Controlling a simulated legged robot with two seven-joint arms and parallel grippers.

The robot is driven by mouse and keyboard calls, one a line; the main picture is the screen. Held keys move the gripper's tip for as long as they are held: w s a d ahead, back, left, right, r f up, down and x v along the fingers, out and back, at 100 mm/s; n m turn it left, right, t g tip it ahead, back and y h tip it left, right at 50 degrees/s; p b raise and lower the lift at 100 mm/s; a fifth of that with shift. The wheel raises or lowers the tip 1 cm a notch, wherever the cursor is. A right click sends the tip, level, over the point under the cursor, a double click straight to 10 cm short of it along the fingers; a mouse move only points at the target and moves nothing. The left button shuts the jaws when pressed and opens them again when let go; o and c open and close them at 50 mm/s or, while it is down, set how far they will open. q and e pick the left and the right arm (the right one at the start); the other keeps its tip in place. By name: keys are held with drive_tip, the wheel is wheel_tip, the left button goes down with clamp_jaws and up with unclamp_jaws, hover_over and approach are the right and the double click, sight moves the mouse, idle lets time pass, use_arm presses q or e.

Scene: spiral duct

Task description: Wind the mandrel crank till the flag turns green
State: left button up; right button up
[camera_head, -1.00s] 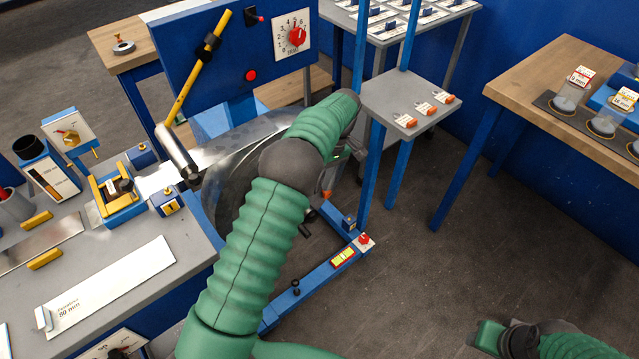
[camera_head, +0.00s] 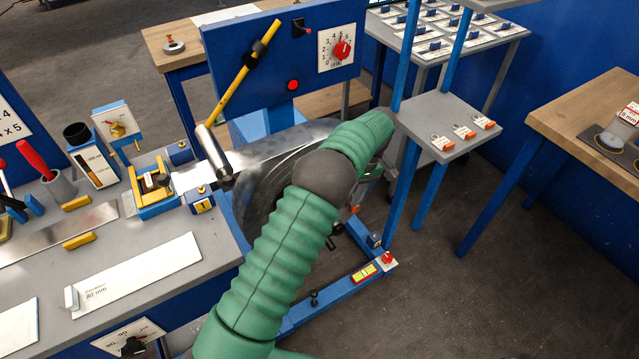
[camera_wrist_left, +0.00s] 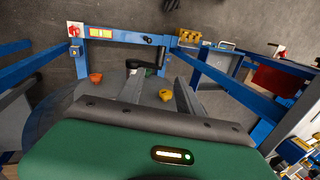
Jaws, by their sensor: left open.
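The large dark grey mandrel drum (camera_head: 262,190) stands beyond the workbench, partly hidden by my green left arm. In the left wrist view a black handle (camera_wrist_left: 139,65), which looks like the crank, lies just beyond the fingers. I cannot tell whether they touch. A yellow panel (camera_head: 366,272) is on the blue base frame; I see no certain flag. My right gripper is out of view.
A blue panel with a red-knobbed dial (camera_head: 342,49) and yellow lever (camera_head: 250,70) rises behind the drum. A grey shelf with orange-tipped tags (camera_head: 443,124) and blue posts stand close right of my left arm. The workbench (camera_head: 215,255) is left; floor is open at lower right.

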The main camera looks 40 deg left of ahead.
sight(329, 241)
use_arm(q)
drive_tip(key=s+a+m+t+h+p, duration=0.1)
drive_tip(key=s+a+m+t+p, duration=0.15)
drive_tip(key=m, duration=1.15)
drive_tip(key=s+a+m+t+p, duration=0.1)
drive_tip(key=s+a+m+p, duration=0.2)
drive_tip(key=m, duration=1)
drive_tip(key=d+f+m+b, duration=0.1)
drive_tip(key=f+m, duration=0.1)
drive_tip(key=f, duration=0.3)
drive_tip(key=d+f+m+b, duration=0.1)
drive_tip(key=f+m, duration=0.2)
drive_tip(key=f, duration=0.2)
drive_tip(key=d+f+m+t+b, duration=0.1)
drive_tip(key=f+m, duration=0.2)
drive_tip(key=f, duration=0.3)
drive_tip(key=shift+d+h, duration=0.15)
drive_tip(key=shift+h, duration=0.15)
drive_tip(key=shift+r, duration=0.1)
clamp_jaws()
